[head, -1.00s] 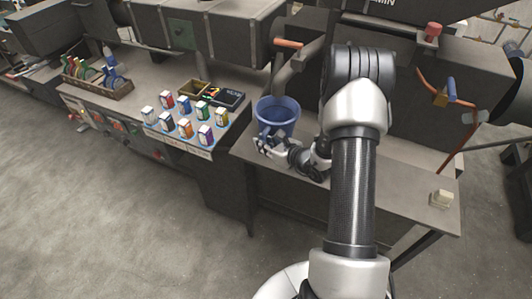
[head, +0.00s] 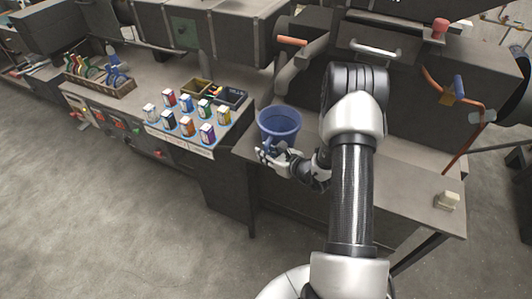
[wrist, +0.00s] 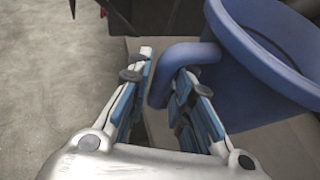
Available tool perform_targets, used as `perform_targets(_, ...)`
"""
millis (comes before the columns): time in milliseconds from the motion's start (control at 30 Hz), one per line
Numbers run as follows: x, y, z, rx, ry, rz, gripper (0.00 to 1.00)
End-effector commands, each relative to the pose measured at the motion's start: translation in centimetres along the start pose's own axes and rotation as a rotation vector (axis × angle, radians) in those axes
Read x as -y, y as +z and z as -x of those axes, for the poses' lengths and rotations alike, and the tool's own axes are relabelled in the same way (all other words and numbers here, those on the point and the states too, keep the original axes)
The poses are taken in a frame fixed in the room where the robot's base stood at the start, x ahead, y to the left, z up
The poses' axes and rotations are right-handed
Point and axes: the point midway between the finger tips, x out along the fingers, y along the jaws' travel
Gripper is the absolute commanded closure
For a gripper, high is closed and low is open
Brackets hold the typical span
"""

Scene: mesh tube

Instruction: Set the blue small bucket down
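The blue small bucket (head: 279,121) is upright at the left part of the grey bench top, just beyond my gripper (head: 262,158). It seems to rest on the bench, but its base is partly hidden by the gripper. In the wrist view the bucket (wrist: 262,75) fills the upper right, and its curved handle (wrist: 180,55) comes down between my fingers. My gripper (wrist: 160,85) is open around the handle, with a visible gap between the left finger and the handle.
Several small boxes (head: 187,123) stand on a panel left of the bucket, near dark bins (head: 229,95). A tool rack (head: 100,80) is farther left. A machine body (head: 400,80) stands behind. A small pale block (head: 447,200) lies at the bench's right end; bench between is partly clear.

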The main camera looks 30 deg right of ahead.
Motion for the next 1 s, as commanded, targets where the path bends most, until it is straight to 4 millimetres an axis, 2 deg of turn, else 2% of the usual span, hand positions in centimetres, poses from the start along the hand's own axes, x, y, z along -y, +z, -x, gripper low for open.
perform_targets(167, 0.0, 0.0, 0.0, 0.0, 0.0, 0.0, 0.67)
perform_targets(567, 0.0, 0.6, 0.3, 0.0, 0.0, 0.0, 0.67)
perform_targets(667, 0.1, 0.5, 1.9, -0.001, -0.002, -0.002, 0.67)
perform_targets(1000, 0.1, 0.5, 9.2, 0.0, -0.004, -0.003, 0.67)
